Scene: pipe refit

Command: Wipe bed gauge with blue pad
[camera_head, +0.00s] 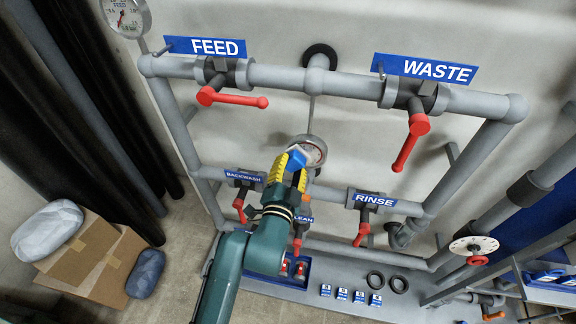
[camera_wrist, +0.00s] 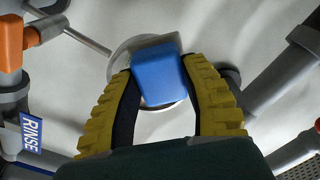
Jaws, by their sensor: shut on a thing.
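A round gauge (camera_head: 316,150) with a metal rim stands at the middle of the pipe frame in the head view. My gripper (camera_head: 290,170), with yellow fingers, is shut on a blue pad (camera_head: 298,155) just in front of the gauge's left part. In the wrist view the blue pad (camera_wrist: 160,78) sits between my fingertips (camera_wrist: 165,92) and overlaps the gauge (camera_wrist: 118,62). The pad and fingers hide most of the gauge face. Whether the pad touches the face I cannot tell for sure.
Red-handled valves marked FEED (camera_head: 232,99), WASTE (camera_head: 410,140) and RINSE (camera_head: 362,234) surround the gauge on grey pipes. Another gauge (camera_head: 126,16) is at the top left. A shelf below holds black rings (camera_head: 375,280) and small blue-and-white blocks (camera_head: 342,293). Cardboard boxes (camera_head: 90,258) stand at the left.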

